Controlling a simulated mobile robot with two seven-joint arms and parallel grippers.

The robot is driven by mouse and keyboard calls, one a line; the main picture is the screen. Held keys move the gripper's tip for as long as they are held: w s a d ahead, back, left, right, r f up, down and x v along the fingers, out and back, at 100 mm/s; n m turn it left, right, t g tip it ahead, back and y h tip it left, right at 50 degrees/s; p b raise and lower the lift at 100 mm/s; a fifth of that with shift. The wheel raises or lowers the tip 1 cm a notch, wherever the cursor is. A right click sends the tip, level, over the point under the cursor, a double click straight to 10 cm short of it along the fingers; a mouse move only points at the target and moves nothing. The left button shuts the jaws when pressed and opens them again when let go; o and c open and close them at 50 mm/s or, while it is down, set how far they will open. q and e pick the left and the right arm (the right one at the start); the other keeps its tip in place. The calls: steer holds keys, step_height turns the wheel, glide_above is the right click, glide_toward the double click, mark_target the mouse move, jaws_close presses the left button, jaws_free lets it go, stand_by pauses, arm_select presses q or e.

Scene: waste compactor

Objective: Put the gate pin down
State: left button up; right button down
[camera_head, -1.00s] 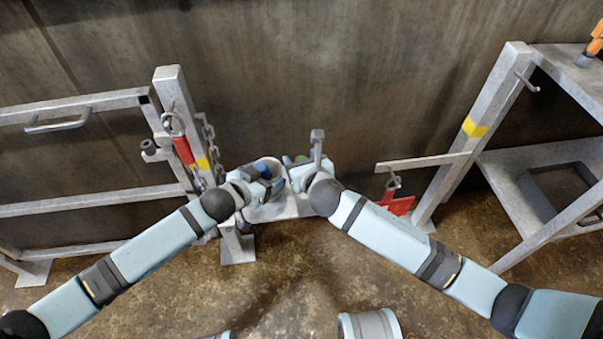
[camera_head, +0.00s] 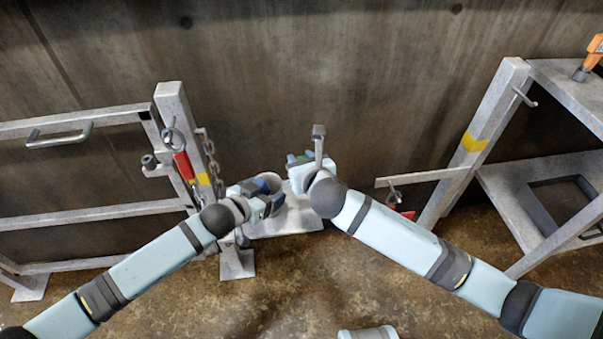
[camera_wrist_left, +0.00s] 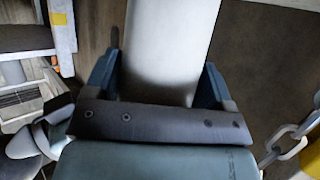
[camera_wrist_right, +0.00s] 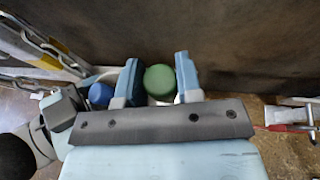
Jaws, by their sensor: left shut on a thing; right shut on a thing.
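My left gripper (camera_head: 270,198) is shut on a pale cylinder-like thing (camera_wrist_left: 168,50), which fills the gap between its fingers in the left wrist view. My right gripper (camera_head: 302,165) is shut on a green-ended round thing (camera_wrist_right: 160,80); a blue round end (camera_wrist_right: 101,95) shows just left of its fingers. Both grippers are close together over a small grey plate (camera_head: 290,222). A red-bodied piece with a metal ring (camera_head: 183,164) hangs by the left gate post. I cannot tell for sure which thing is the gate pin; the grippers hide most of what they hold.
The gate post (camera_head: 172,105) carries a hanging chain (camera_head: 210,155) close to my left gripper. A metal rack (camera_head: 490,130) stands at the right, with a bar reaching left and a red tag (camera_head: 408,214) below it. A dark wall is behind.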

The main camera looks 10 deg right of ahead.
step_height(320, 180, up, 5)
steer(key=shift+f, duration=0.1)
step_height(320, 180, down, 10)
steer(key=shift+r, duration=0.1)
stand_by(0.6)
steer(key=shift+f, duration=0.2)
steer(key=c, duration=0.8)
jaws_free()
